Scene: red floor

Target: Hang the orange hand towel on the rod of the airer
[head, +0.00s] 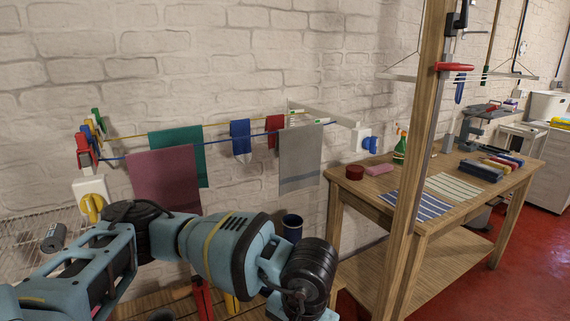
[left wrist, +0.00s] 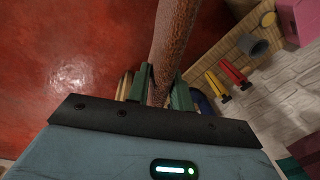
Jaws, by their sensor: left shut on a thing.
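In the left wrist view, my left gripper (left wrist: 162,92) is shut on a long brownish-orange cloth (left wrist: 174,40), seen nearly edge-on, which looks like the orange hand towel. In the head view, my left arm crosses the lower left; its gripper and the towel are out of that picture. The airer is on the brick wall, with a blue front rod (head: 222,141) and a yellow back rod (head: 220,124). A mauve towel (head: 165,182) and a grey towel (head: 300,160) hang on the front rod, with bare rod between them. My right gripper is not in view.
Green (head: 178,150), blue (head: 240,138) and red (head: 273,125) cloths hang at the back rod. A wooden post (head: 411,150) stands right of the airer, before a wooden workbench (head: 440,218). A dark blue cup (head: 292,222) is below the grey towel.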

